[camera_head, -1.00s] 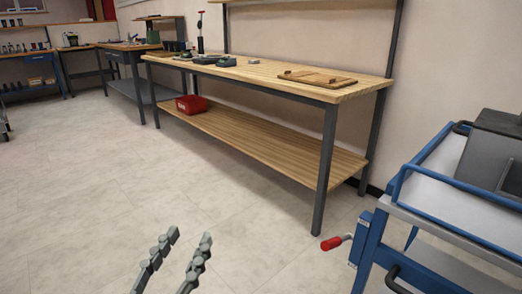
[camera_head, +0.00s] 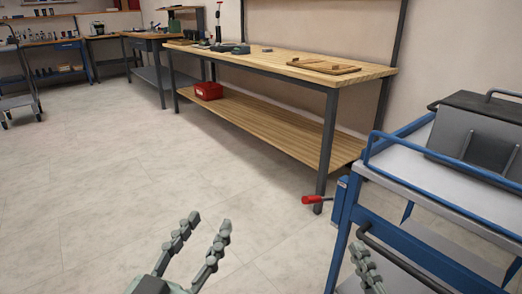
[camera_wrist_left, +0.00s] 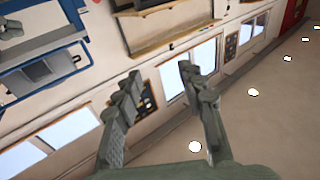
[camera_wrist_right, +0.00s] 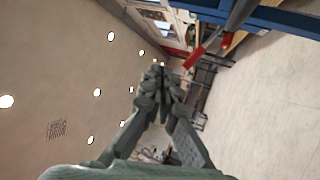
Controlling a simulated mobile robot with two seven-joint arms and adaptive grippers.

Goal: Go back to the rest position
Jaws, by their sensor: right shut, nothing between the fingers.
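My left gripper (camera_head: 208,228) is at the bottom centre of the head view, over bare floor, with its two fingers apart and nothing between them. The left wrist view shows its open fingers (camera_wrist_left: 162,82) too. My right gripper (camera_head: 364,262) is at the bottom right of the head view, in front of the blue cart. In the right wrist view its fingertips (camera_wrist_right: 158,72) meet, with nothing held.
The blue cart (camera_head: 420,180) with a grey metal box (camera_head: 470,140) stands close on the right. Its red-handled lever (camera_head: 316,200) sticks out left. A wooden workbench (camera_head: 290,66) with a red bin (camera_head: 208,91) on its lower shelf stands behind.

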